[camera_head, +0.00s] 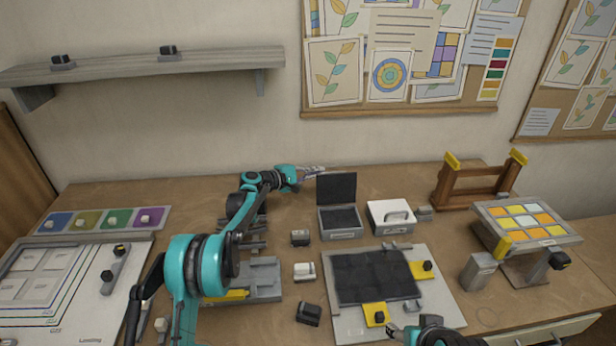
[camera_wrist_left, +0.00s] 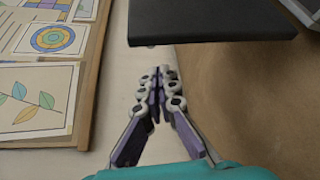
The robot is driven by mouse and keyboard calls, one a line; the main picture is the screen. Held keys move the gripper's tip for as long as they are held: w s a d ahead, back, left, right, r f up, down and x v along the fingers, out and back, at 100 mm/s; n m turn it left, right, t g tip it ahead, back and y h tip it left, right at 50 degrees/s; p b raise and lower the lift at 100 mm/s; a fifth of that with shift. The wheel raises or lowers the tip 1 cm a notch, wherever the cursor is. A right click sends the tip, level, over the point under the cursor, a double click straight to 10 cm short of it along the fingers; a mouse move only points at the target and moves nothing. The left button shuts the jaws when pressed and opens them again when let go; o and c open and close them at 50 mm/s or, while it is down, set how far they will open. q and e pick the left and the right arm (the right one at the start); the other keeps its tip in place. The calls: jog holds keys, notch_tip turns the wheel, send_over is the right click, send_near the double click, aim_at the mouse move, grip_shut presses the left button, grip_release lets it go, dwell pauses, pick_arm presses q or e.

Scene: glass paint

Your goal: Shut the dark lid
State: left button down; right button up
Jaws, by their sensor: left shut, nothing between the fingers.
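The dark lid (camera_head: 337,188) stands upright, open, at the back edge of a small grey box (camera_head: 341,231) with a dark inside. In the left wrist view the lid (camera_wrist_left: 210,22) is a dark panel across the top, close to the fingers. My left gripper (camera_head: 318,170) is shut and empty, behind the lid near its top left corner. Its fingertips (camera_wrist_left: 160,82) are together in the left wrist view and appear apart from the lid. My right gripper (camera_head: 392,331) shows only in part at the bottom edge, and its finger state is unclear.
A white-lidded box (camera_head: 390,216) stands just right of the dark-lidded box. A grey board with dark panels (camera_head: 376,277) lies in front. Small dark and white blocks (camera_head: 304,271) stand to the left. The wall with a pinboard (camera_head: 400,112) rises behind.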

pick_arm(q)
jog(key=shift+s+d+r, duration=0.2)
jog(key=shift+s+r, duration=0.05)
jog(key=shift+s, duration=0.3)
jog(key=shift+s+d+r, duration=0.2)
jog(key=shift+s+r, duration=0.05)
jog(key=shift+s, duration=0.25)
pick_arm(e)
jog(key=shift+s+f, duration=0.1)
jog(key=shift+f, duration=0.2)
pick_arm(q)
jog(key=shift+s+b, duration=0.1)
jog(key=shift+b, duration=0.2)
